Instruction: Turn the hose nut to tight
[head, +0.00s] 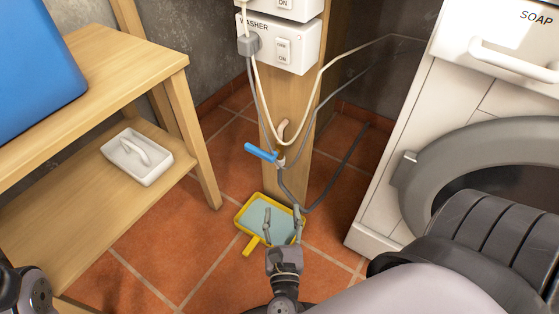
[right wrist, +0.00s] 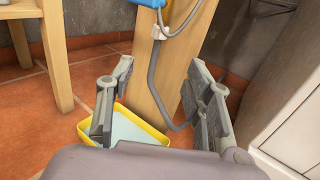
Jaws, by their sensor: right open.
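A tap with a blue lever handle (head: 261,153) sits low on the wooden post. A small pale hose nut (head: 281,162) seems to be just under it, with a grey hose (head: 291,192) curving down from there. In the right wrist view a whitish fitting (right wrist: 160,32) shows at the top of the hose (right wrist: 154,75); its exact turn position cannot be told. My right gripper (head: 283,213) is open and empty, below the tap and in front of the post. Its two fingers (right wrist: 155,95) stand wide apart in the wrist view. My left gripper is out of view.
A yellow tray (head: 248,241) lies on the tiled floor under my right gripper. The washer (head: 385,205) stands right. Cords hang from the WASHER switch box (head: 300,54) across the post.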

